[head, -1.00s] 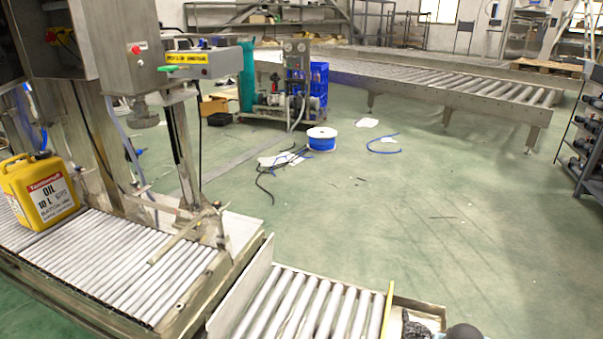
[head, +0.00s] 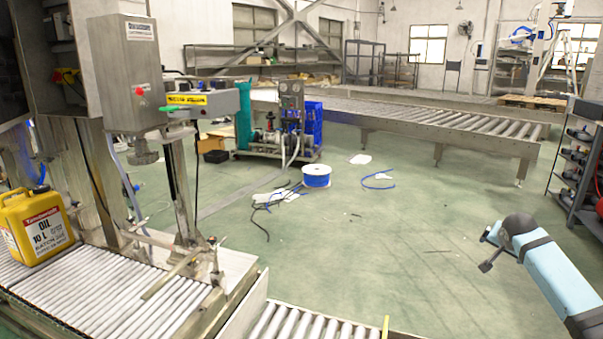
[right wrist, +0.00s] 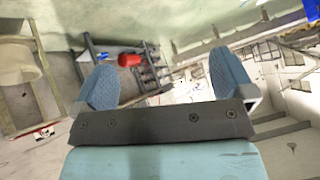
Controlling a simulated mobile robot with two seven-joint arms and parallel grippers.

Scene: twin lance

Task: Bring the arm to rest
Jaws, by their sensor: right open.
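My right arm (head: 562,285), light blue with dark bands, comes in at the lower right of the head view, raised over the open green floor. Its gripper (head: 487,252) points left and away from the lower right corner. In the right wrist view my right gripper (right wrist: 165,82) has its two blue-padded fingers wide apart, with nothing between them. Neither finger touches anything. My left arm and gripper do not show.
A yellow oil can (head: 35,226) stands on the roller conveyor (head: 95,300) at left, beside a steel machine (head: 135,75). A blue cable spool (head: 316,176) sits on the floor. A dark shelf rack (head: 575,165) stands at right.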

